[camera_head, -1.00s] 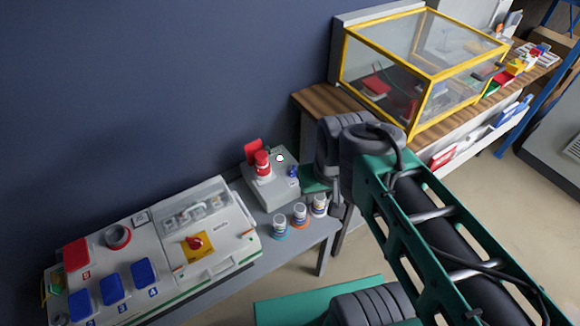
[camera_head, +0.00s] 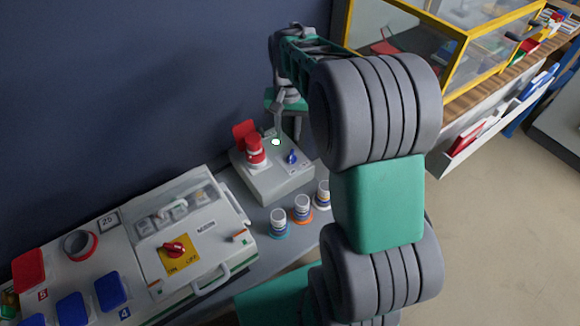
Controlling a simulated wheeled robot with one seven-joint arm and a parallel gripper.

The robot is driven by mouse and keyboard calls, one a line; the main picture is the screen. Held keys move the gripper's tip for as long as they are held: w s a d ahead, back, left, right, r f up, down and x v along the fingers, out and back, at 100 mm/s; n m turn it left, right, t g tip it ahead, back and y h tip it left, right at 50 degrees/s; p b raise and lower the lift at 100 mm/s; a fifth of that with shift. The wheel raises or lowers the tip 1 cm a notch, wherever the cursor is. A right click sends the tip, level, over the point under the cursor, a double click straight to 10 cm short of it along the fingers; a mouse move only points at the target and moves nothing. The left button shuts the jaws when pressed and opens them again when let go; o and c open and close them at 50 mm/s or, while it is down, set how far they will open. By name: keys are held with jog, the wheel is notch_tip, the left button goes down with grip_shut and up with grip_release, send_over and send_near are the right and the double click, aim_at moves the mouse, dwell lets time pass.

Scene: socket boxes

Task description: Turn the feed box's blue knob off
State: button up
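The small grey box (camera_head: 272,186) stands on the grey bench by the wall; I take it as the feed box. Its blue knob (camera_head: 292,157) is on the top face, toward the right. A lit pale-green lamp (camera_head: 276,142) sits behind the knob. A red button with a raised red cover (camera_head: 246,133) is on the left. My gripper (camera_head: 288,128) hangs over the back of the box, behind and above the knob, and seems apart from it. The fingers are small and partly merged with the arm behind, so their opening is unclear.
Several small capped bottles stand before the box, one with an orange base (camera_head: 302,209). A larger grey panel (camera_head: 215,227) with a red switch on a yellow plate (camera_head: 178,255) is at left. A yellow-framed clear case (camera_head: 459,62) stands on the wooden bench at right.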

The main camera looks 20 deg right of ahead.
jog(key=m, duration=0.1)
send_over(292, 154)
notch_tip(292, 154, down, 5)
jog(key=shift+f+b, duration=0.1)
jog(key=shift+b, duration=0.25)
notch_tip(292, 154, down, 7)
jog(key=shift+b, duration=0.4)
grip_shut()
